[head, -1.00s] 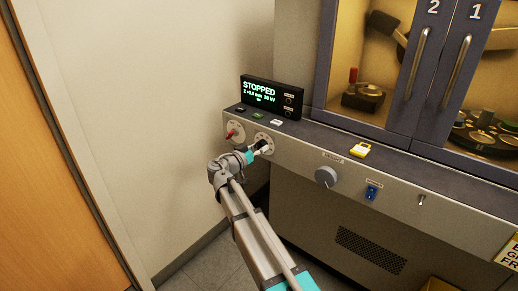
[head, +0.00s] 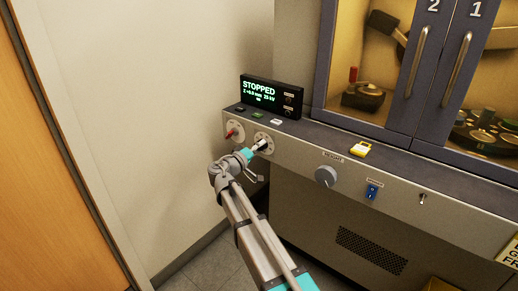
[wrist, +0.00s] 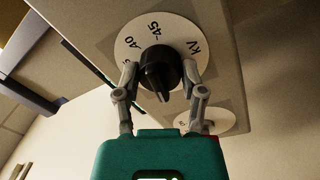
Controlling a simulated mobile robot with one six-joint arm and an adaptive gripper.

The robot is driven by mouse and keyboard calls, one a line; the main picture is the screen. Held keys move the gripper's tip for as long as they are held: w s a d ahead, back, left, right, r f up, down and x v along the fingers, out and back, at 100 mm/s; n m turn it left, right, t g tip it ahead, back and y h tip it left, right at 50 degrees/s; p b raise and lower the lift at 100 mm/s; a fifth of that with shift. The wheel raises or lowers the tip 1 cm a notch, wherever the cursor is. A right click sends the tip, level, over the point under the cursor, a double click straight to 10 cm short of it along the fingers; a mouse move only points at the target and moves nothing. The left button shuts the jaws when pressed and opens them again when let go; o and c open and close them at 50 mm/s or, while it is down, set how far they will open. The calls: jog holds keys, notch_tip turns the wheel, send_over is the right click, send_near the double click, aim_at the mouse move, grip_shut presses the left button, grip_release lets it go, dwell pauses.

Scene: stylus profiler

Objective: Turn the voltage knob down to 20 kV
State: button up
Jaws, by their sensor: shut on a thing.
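The voltage knob (wrist: 159,70) is black with a pointer, on a white dial marked kV (wrist: 190,40) in the wrist view. The numbers 40 and 45 show on the dial; the rest is hidden or cut off. My gripper (wrist: 157,78) is shut on the knob, one finger on each side. In the head view my gripper (head: 262,146) is at the white dial (head: 268,137) on the panel front, and it partly covers the knob. The display (head: 262,93) reads STOPPED, with a voltage that looks like 23 kV.
A second dial with a red-handled knob (head: 232,134) is just left of the voltage dial. A wall stands close on the left.

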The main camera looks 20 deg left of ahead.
jog(key=n, duration=0.7)
jog(key=shift+t+y, duration=0.3)
jog(key=shift+y, duration=0.1)
jog(key=shift+n, duration=0.3)
jog(key=o, duration=1.2)
jog(key=shift+c, duration=0.2)
jog(key=shift+m, duration=0.4)
